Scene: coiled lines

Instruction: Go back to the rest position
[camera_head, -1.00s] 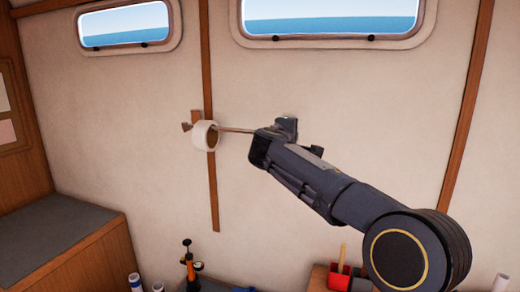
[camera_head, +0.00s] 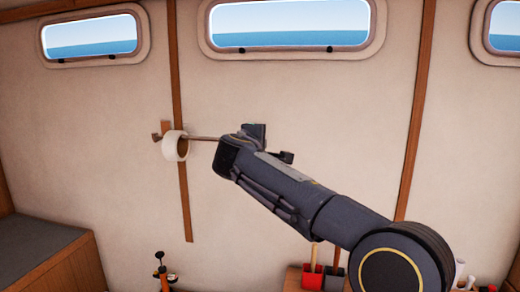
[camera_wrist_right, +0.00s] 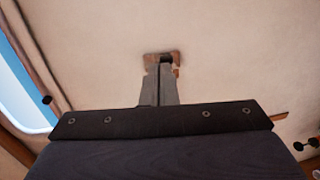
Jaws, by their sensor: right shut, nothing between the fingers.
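A white ring-shaped coil (camera_head: 175,146) hangs at a wooden peg (camera_head: 157,137) on the cabin wall in the head view. My right arm reaches from the lower right to just right of the coil. A thin rod-like part spans between the coil and the hand; I cannot tell what it is. In the wrist view my right gripper (camera_wrist_right: 160,68) has its two grey fingers pressed together, with nothing between them. The fingers point at a small wooden piece (camera_wrist_right: 150,58) on the wall. The coil is not seen there. My left gripper is out of view.
A wooden strip (camera_head: 185,205) runs down the wall behind the coil, and another (camera_head: 416,120) stands to the right. Windows line the top. A bench (camera_head: 45,255) is at lower left. Red and dark containers (camera_head: 312,275) stand low, near my arm. The wall between is clear.

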